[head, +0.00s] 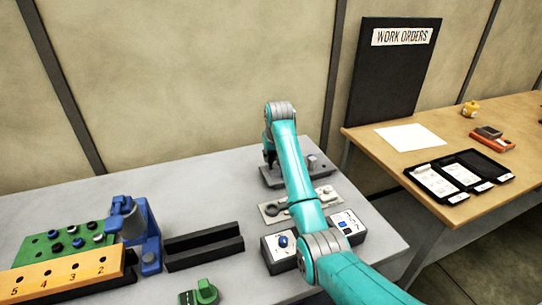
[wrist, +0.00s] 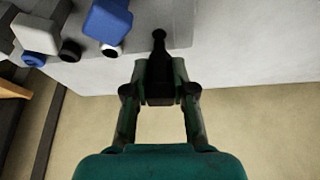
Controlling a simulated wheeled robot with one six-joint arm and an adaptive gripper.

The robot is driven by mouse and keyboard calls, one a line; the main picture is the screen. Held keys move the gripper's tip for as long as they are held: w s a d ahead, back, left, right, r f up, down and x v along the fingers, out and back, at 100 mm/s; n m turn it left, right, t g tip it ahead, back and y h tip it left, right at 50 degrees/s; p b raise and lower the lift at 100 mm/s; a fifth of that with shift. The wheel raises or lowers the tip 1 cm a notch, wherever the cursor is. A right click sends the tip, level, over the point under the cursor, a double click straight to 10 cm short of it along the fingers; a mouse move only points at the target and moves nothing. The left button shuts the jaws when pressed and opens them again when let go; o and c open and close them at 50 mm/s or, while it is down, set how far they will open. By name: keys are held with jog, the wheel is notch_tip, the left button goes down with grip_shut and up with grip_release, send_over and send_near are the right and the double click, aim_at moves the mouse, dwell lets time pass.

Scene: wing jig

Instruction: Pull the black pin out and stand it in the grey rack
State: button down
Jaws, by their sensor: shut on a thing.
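My gripper (wrist: 159,92) is shut on the black pin (wrist: 158,66) in the wrist view. The pin's wide dark part sits between the two fingers, and a narrower part with a round end points away from my wrist. In the head view my arm reaches over the table and hides most of the gripper near the back. A dark grey slab (head: 322,171) with a grey peg lies there; I cannot tell whether it is the grey rack.
A pale plate (head: 270,215) and grey control boxes (head: 273,262) lie under and beside my arm. At left are a black channel (head: 203,247), a blue clamp (head: 150,250), a green block with several pins (head: 40,247) and an orange numbered bar (head: 60,285).

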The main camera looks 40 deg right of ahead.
jog(key=shift+s, duration=0.2)
jog(key=shift+f, duration=0.1)
dwell(0.4)
jog(key=shift+f, duration=1.25)
jog(key=c, duration=0.9)
grip_release()
jog(key=v, duration=1.2)
jog(key=shift+a, duration=0.1)
